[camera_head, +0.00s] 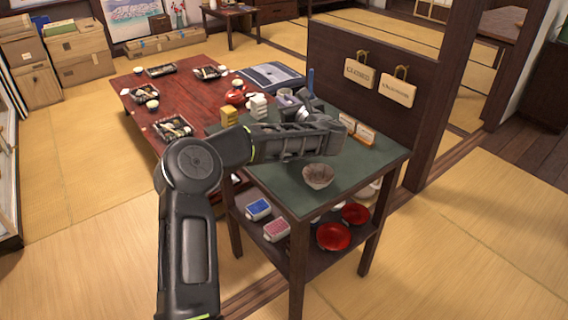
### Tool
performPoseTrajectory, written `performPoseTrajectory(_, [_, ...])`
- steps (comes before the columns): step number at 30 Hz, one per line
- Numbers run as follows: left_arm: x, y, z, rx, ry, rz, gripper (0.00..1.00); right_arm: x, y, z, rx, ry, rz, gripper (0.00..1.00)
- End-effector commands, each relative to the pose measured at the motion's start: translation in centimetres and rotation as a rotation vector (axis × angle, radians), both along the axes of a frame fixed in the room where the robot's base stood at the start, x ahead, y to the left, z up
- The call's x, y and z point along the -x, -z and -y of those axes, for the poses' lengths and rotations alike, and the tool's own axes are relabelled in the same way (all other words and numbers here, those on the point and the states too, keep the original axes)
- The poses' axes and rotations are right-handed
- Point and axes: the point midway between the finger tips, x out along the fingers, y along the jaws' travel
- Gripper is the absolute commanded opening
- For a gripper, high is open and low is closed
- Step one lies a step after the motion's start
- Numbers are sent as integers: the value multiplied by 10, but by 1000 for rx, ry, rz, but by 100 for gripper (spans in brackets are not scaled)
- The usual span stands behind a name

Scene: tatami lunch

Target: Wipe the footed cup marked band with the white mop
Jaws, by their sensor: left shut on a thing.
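My left gripper (303,103) is over the green-topped stand (290,190), near its back edge. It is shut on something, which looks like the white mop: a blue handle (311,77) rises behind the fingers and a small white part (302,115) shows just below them. A greyish-purple cup-like thing (285,96) is close to the left of the fingers and partly hidden. I cannot tell whether they touch, and no band mark is readable on it. My right gripper does not show.
A grey-brown bowl (318,175) stands at the stand's front. White blocks (258,106) and yellow blocks (229,116) are at its back left, small signs (365,134) at its right. Red bowls (334,236) lie on the lower shelf. A low red table (195,100) is behind.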

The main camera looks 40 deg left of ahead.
Motion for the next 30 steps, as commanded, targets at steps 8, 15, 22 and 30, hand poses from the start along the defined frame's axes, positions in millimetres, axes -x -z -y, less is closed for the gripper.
performPoseTrajectory(8, [1,2,1,5,-44,-4,0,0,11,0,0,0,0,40])
performPoseTrajectory(15, [1,3,0,5,-41,-4,0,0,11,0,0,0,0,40])
performPoseTrajectory(22, [5,7,-4,-2,83,-4,0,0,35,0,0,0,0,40])
performPoseTrajectory(30, [6,7,-7,-3,367,-2,0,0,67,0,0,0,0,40])
